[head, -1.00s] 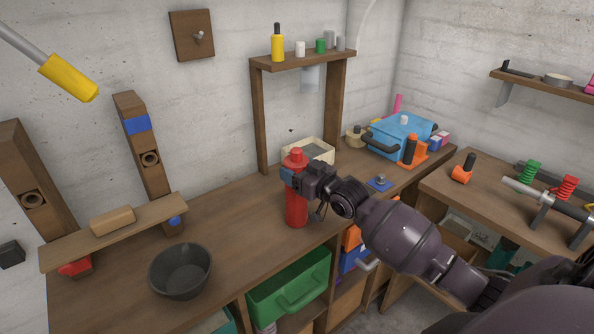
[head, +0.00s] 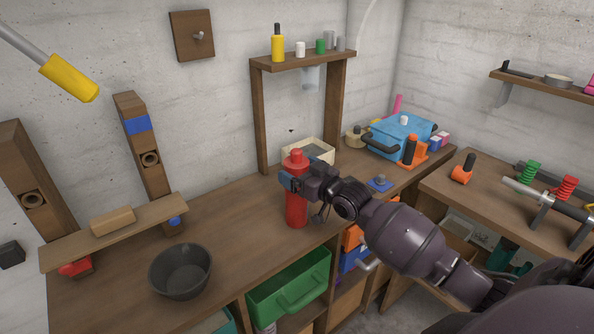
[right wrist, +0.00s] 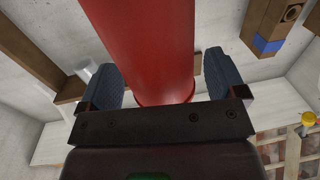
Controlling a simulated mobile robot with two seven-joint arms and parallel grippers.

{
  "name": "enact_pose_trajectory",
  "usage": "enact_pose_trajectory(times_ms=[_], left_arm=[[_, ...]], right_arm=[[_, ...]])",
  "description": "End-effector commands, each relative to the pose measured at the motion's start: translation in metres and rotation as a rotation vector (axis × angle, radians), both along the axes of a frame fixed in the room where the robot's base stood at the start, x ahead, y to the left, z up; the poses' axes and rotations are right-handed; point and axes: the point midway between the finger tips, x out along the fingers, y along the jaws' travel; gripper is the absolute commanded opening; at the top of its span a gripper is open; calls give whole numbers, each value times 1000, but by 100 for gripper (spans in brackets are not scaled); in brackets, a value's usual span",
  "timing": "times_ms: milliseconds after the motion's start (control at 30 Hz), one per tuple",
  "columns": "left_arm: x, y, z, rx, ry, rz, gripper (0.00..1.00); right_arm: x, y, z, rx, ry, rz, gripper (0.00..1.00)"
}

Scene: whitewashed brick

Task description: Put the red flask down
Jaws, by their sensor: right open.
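The red flask (head: 296,207) stands upright on the wooden workbench (head: 225,215), near its front edge. My right gripper (head: 290,181) is at the flask's upper part, coming from the right. In the right wrist view the flask (right wrist: 143,45) rises between the two dark fingers of my right gripper (right wrist: 163,78). The fingers are open, with a visible gap at the right finger. My left gripper is not in view.
A dark bowl (head: 181,271) stands on the bench at left. A cream tray (head: 318,149) lies behind the flask, under a wooden shelf frame (head: 259,120). A blue box (head: 398,135) stands further right. Bare bench lies between bowl and flask.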

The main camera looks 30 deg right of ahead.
Motion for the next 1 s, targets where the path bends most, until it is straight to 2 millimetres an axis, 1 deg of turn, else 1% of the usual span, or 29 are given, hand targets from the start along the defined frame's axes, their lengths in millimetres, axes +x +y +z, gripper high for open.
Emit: enact_pose_trajectory(times_ms=[300, 500, 700, 833, 867, 933, 967, 1000], left_arm=[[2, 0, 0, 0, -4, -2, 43], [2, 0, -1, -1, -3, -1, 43], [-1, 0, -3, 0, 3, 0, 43], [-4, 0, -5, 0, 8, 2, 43], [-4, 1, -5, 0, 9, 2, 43], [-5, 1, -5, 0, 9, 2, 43], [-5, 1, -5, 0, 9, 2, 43], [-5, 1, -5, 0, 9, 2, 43]], right_arm=[[-52, -10, -1, -2, 3, -1, 90], [-83, -16, -1, -2, 2, 0, 90], [-103, -20, -1, 0, 2, 0, 90], [-110, -21, -2, 0, 3, -1, 90], [-111, -20, -4, 0, 7, -3, 90], [-118, -17, -19, -3, 31, -13, 90], [-122, -14, -29, -5, 46, -20, 90], [-130, -10, -44, -10, 71, -31, 90]])
